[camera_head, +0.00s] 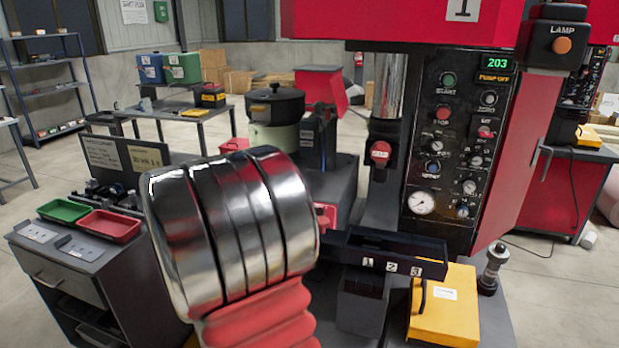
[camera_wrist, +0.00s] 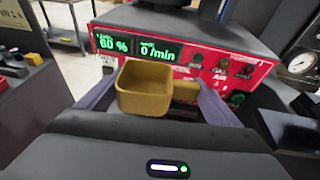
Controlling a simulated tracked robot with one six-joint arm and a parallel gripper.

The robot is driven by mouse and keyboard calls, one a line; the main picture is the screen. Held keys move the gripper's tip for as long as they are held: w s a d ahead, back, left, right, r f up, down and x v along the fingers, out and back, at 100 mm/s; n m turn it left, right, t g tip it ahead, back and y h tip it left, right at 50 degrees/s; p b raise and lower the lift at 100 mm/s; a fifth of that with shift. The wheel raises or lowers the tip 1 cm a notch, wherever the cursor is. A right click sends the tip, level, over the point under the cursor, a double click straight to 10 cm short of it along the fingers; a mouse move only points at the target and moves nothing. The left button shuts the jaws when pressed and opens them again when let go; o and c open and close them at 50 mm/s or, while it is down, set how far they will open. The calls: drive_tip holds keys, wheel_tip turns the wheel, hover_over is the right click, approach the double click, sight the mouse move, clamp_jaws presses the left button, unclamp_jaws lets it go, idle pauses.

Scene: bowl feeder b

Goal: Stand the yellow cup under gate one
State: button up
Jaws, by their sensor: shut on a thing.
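The yellow cup (camera_wrist: 143,92), square with an open top and a stub handle at its right, is in the wrist view. My gripper (camera_wrist: 156,82) is shut on it, with one finger at each side. The cup looks upright. Its inside looks empty as far as it shows. In the head view my arm hides the gripper and the cup. There the dark gate rail (camera_head: 345,252) bears labels 1, 2 and 3; gate one (camera_head: 367,262) is the leftmost. A dark grey bin (camera_head: 362,303) stands below gates one and two.
A yellow case (camera_head: 447,305) stands below and right of gate three. A control panel (camera_head: 455,150) rises behind the rail. In the wrist view a red panel (camera_wrist: 240,75) with green displays is behind the cup. Green (camera_head: 64,210) and red (camera_head: 108,226) trays lie on the left cabinet.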

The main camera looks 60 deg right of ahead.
drive_tip(key=s+d+r+m+g, duration=0.1)
drive_tip(key=s+d+r, duration=0.6)
drive_tip(key=s, duration=0.3)
drive_tip(key=shift+s+d+r, duration=0.3)
drive_tip(key=shift+s+r, duration=0.1)
drive_tip(key=shift+r, duration=0.25)
drive_tip(key=shift+d, duration=0.1)
drive_tip(key=d, duration=0.4)
drive_tip(key=w+d, duration=0.1)
drive_tip(key=d, duration=0.4)
drive_tip(key=w+d, duration=0.1)
drive_tip(key=d, duration=0.3)
drive_tip(key=shift+w+d, duration=0.1)
drive_tip(key=shift+d, duration=0.2)
drive_tip(key=shift+d, duration=0.15)
drive_tip(key=shift+w+d+f, duration=0.1)
drive_tip(key=shift+w+d, duration=0.1)
drive_tip(key=shift+d, duration=0.75)
drive_tip(key=shift+w+d, duration=0.15)
drive_tip(key=shift+d, duration=0.8)
drive_tip(key=shift+f, duration=0.7)
drive_tip(key=shift+a+f, duration=0.1)
